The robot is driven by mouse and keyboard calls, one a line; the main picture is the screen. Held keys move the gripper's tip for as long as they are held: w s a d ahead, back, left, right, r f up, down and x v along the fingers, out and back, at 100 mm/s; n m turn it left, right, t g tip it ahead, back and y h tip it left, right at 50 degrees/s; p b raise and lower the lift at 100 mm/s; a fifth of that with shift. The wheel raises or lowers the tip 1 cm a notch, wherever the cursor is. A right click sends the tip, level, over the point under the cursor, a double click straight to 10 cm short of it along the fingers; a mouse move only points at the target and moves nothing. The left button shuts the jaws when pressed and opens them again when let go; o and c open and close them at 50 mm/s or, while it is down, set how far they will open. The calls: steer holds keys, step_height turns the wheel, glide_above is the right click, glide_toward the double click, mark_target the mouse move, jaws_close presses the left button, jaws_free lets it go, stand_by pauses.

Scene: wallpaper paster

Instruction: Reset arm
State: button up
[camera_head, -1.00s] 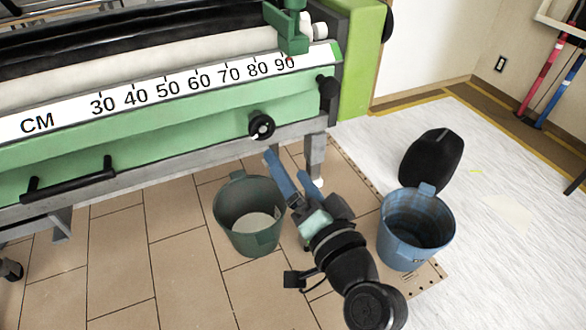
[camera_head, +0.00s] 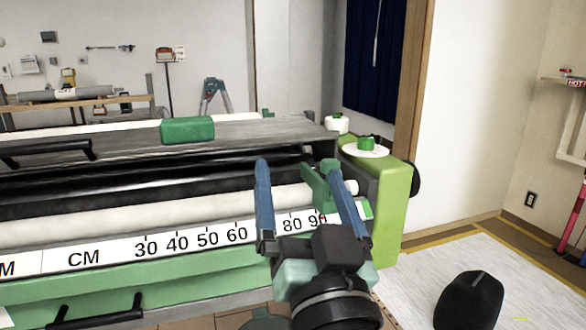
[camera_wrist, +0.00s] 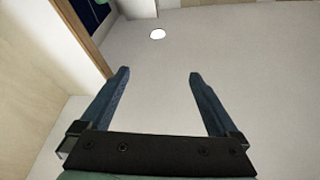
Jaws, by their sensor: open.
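My gripper (camera_head: 296,162) is open with its two blue fingers pointing up, in front of the right part of the green wallpaper paster (camera_head: 195,272) in the head view. Its fingers cover part of the centimetre scale (camera_head: 190,241) and of the white roller. In the wrist view my gripper (camera_wrist: 156,74) shows both fingers wide apart with nothing between them. Behind them is a pale surface with a round white light (camera_wrist: 157,34).
A green clamp-like part (camera_head: 322,185) of the machine appears close to the right finger. A black rounded object (camera_head: 470,301) lies on the white floor covering (camera_head: 420,279) at lower right. A workbench (camera_head: 85,104) stands at the back left.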

steer(key=s+a+r+n+t+h+p, duration=0.1)
steer(key=s+r+t+h, duration=0.15)
steer(key=s+r, duration=0.45)
steer(key=s+a+r+t+h, duration=0.1)
steer(key=s+r+t, duration=0.25)
steer(key=r, duration=0.85)
step_height(320, 180, up, 37)
steer(key=p, duration=3.8)
steer(key=shift+s+d+g, duration=0.15)
steer(key=shift+d+g, duration=0.15)
steer(key=shift+d, duration=0.05)
